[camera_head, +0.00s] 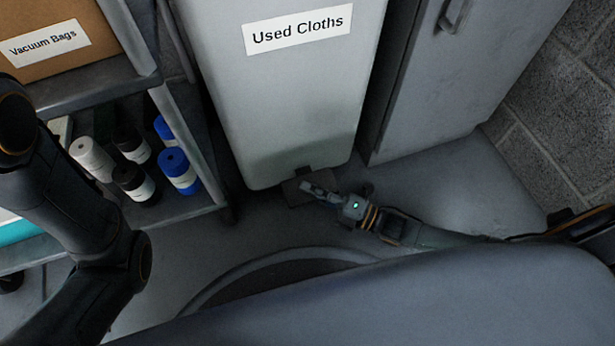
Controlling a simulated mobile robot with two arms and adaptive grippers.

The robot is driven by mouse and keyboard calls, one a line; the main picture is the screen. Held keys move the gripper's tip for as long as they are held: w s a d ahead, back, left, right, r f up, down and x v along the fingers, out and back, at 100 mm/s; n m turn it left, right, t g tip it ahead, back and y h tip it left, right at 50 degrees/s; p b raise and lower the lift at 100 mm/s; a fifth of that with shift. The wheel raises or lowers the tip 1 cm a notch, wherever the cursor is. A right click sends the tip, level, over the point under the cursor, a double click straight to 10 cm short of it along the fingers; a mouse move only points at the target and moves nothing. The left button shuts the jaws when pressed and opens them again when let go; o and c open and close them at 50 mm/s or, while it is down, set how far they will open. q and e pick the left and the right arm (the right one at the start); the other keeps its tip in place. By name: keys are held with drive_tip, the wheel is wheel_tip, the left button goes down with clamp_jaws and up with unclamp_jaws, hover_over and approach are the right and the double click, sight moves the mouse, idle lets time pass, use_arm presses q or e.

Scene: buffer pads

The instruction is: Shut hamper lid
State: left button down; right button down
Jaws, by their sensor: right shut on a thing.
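The hamper (290,100) is a tall pale grey bin with a "Used Cloths" label (298,29). Its top and lid are beyond the upper edge of the view. A dark flat foot pedal (298,188) sticks out at its base near the floor. My right gripper (308,187) reaches in low from the right, its fingers at the pedal. It is shut on the pedal, though the fingertips are small and the exact grip is hard to see. My left arm shows at the left, but its gripper is out of view.
A grey cabinet (450,80) stands right of the hamper, before a block wall (555,130).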

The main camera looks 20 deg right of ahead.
drive_tip(key=shift+f, duration=0.2)
drive_tip(key=c, duration=1.4)
unclamp_jaws()
drive_tip(key=shift+v, duration=6)
